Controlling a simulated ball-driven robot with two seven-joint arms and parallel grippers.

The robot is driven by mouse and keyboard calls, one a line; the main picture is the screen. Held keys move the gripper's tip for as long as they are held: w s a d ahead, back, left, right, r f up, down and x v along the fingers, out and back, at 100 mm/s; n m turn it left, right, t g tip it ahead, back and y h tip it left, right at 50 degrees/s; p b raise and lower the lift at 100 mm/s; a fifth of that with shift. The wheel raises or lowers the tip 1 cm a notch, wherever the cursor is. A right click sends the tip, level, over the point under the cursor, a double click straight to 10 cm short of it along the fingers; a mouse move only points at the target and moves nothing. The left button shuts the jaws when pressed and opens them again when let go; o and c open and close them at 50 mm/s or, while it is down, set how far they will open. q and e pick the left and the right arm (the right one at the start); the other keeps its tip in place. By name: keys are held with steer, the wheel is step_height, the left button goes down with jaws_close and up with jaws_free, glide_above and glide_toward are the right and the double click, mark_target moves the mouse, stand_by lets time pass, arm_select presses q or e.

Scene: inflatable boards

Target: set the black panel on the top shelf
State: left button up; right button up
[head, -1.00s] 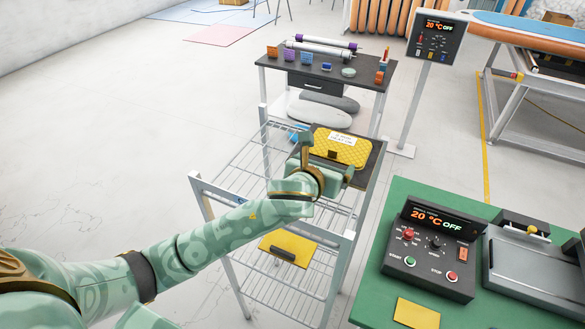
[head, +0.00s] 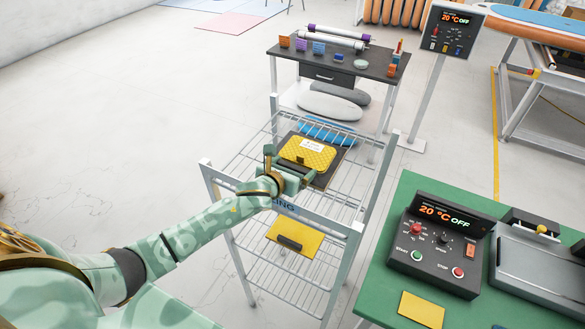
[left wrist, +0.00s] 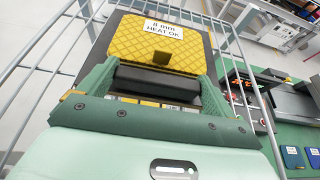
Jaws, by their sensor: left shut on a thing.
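The black panel (head: 331,174) carries a yellow quilted pad (head: 307,153) with a white label; in the left wrist view the label reads "8 mm HEAT OK". My left gripper (head: 290,174) is shut on the dark handle (left wrist: 157,83) at the panel's near edge. The panel looks roughly level over the middle of the wire rack's top shelf (head: 250,168). I cannot tell whether it touches the wires. The black panel also shows in the left wrist view (left wrist: 213,95) around the pad. My right gripper is not in view.
A lower shelf holds a yellow plate (head: 294,240) with a dark handle. At the right stands a green table (head: 388,265) with a control box (head: 436,245) and a press. A dark workbench (head: 335,66) is behind the rack. Floor to the left is clear.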

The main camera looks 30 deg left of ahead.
arm_select(q)
steer(key=shift+d, duration=0.1)
steer(key=shift+f, duration=0.1)
steer(key=o, duration=0.9)
steer(key=shift+s, duration=0.15)
steer(key=v, duration=1.2)
